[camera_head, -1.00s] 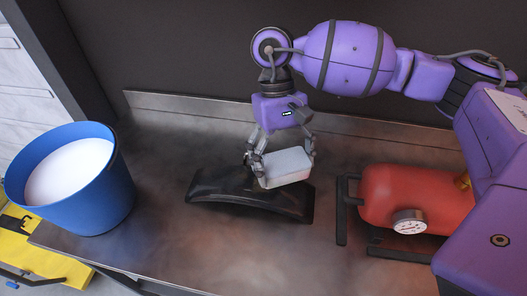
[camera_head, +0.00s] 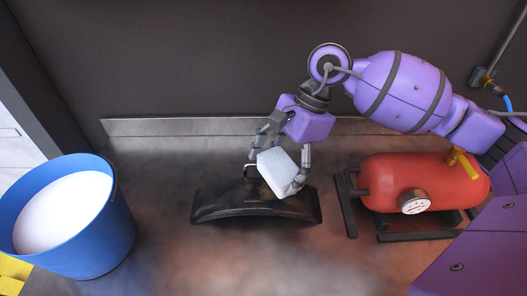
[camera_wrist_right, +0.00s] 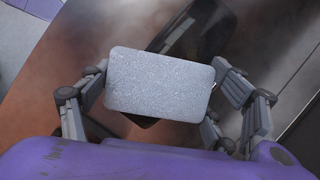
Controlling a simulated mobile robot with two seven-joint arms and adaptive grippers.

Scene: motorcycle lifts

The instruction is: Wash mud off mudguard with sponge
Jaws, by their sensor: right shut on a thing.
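The black mudguard (camera_head: 240,206) lies on the metal workbench in the middle of the head view, curved side up. My right gripper (camera_head: 280,168) is shut on a pale grey-white sponge (camera_head: 280,171) and holds it tilted over the mudguard's right half. Whether the sponge touches the mudguard I cannot tell. In the wrist view the sponge (camera_wrist_right: 160,84) sits between the two fingers and covers part of the mudguard (camera_wrist_right: 192,28). No clear mud patch shows on the visible part. My left gripper is not in view.
A blue bucket (camera_head: 112,232) with white contents stands at the bench's left. A red tank (camera_head: 420,180) with a gauge (camera_head: 415,201) and black stand is to the right of the mudguard. A dark wall rises behind the bench (camera_head: 160,160). The front middle of the bench is clear.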

